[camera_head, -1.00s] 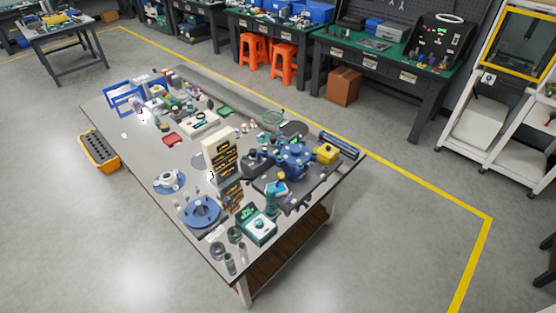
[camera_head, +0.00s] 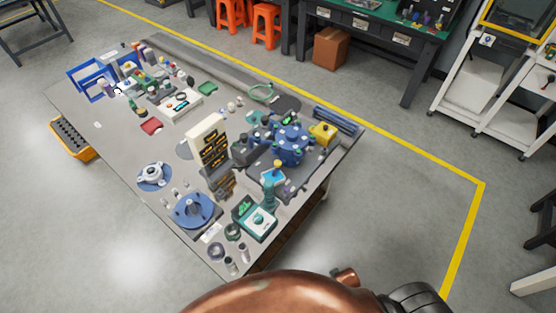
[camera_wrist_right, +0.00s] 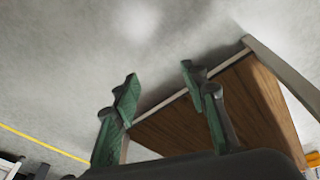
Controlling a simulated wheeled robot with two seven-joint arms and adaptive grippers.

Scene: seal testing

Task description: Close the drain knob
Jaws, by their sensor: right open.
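The workbench (camera_head: 120,150) carries a blue round test assembly (camera_head: 290,145) near its right end, with a yellow box (camera_head: 323,132) beside it. A small blue part with a yellow top (camera_head: 274,172) and a teal post (camera_head: 268,192) stand in front of it. The drain knob is too small to make out among these parts. In the right wrist view my right gripper (camera_wrist_right: 160,75) is open and empty, with its green fingers apart. It points toward the floor and the wooden lower shelf (camera_wrist_right: 255,110), away from the assembly. My left gripper is out of view.
A teal-and-white control box (camera_head: 257,222), a blue flanged disc (camera_head: 194,211) and small cylinders crowd the bench's near corner. A beige panel stand (camera_head: 209,145) rises mid-bench. A yellow bin (camera_head: 75,140) is at the left edge. The floor right of the bench is clear.

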